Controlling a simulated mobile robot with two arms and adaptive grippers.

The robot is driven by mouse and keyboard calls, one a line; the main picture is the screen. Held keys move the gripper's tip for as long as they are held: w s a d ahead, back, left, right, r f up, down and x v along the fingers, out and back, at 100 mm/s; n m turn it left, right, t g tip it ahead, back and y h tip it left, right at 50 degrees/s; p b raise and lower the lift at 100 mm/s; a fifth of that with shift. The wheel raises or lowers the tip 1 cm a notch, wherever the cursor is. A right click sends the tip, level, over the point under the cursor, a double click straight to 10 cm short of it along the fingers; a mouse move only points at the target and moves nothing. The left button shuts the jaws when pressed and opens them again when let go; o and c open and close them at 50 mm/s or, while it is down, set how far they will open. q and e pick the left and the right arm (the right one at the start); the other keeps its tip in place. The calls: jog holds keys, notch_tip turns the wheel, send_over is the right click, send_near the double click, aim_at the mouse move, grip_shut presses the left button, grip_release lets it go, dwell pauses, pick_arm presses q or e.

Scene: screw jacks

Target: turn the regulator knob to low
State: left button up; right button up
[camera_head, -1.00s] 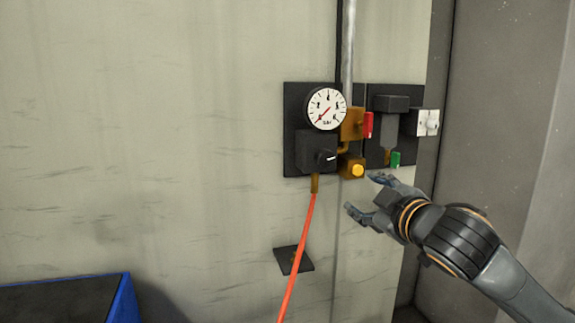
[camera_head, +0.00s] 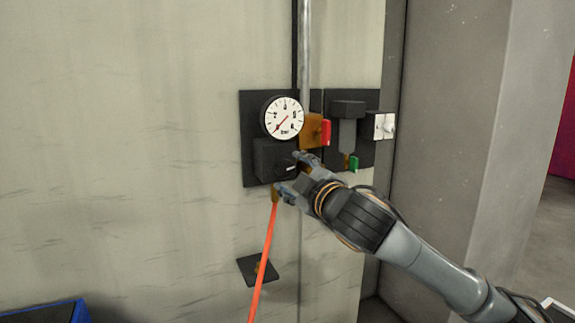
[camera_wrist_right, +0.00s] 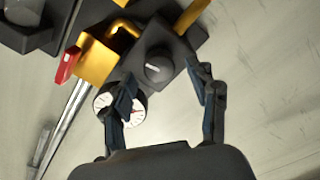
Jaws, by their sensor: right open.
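The regulator is a black block on a dark wall panel. Its round black knob with a pale pointer line shows between my fingers in the right wrist view (camera_wrist_right: 154,67). In the head view the knob (camera_head: 291,168) is partly covered by my right gripper (camera_head: 289,172). A white round pressure gauge (camera_head: 283,117) sits just above the block, its red needle pointing to the lower left. My right gripper is open, with its fingers spread to either side of the knob and apart from it in the wrist view (camera_wrist_right: 165,100). My left gripper is not in view.
A brass valve with a red handle (camera_head: 326,132) is right of the gauge. A filter unit with a green tab (camera_head: 353,164) and a white switch box (camera_head: 379,126) are farther right. An orange-red hose (camera_head: 264,262) hangs below. A blue-edged bin (camera_head: 80,312) is at lower left.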

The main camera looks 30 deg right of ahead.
aim_at(284, 168)
jog(key=shift+w, duration=1.25)
jog(key=c, duration=1.2)
jog(key=shift+o, duration=0.2)
